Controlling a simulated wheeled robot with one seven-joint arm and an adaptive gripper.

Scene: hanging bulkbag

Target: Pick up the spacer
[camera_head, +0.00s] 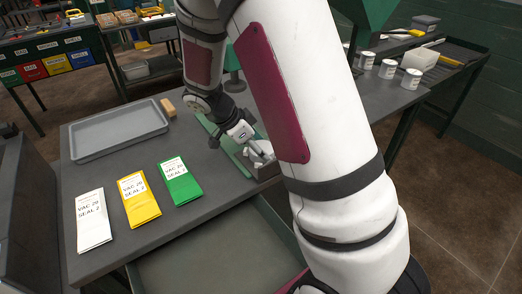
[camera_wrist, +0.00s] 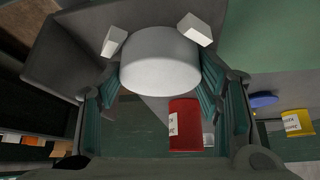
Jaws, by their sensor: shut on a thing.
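The spacer looks like a pale grey round piece (camera_wrist: 160,68) in the wrist view, between my gripper's teal-padded fingers (camera_wrist: 162,95). The fingers touch it at both sides and are shut on it. In the head view my gripper (camera_head: 254,148) reaches down at a small dark grey bin (camera_head: 267,170) on the table's right part. Pale pieces show at the fingertips there, but which one is held is too small to tell. Two small white blocks (camera_wrist: 115,41) and (camera_wrist: 194,29) show just beyond the spacer in the wrist view.
A grey tray (camera_head: 120,134) lies at the table's back left. White (camera_head: 93,220), yellow (camera_head: 138,200) and green (camera_head: 180,183) packets lie in front. My arm covers the middle right. White cans (camera_head: 388,69) stand on a right table.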

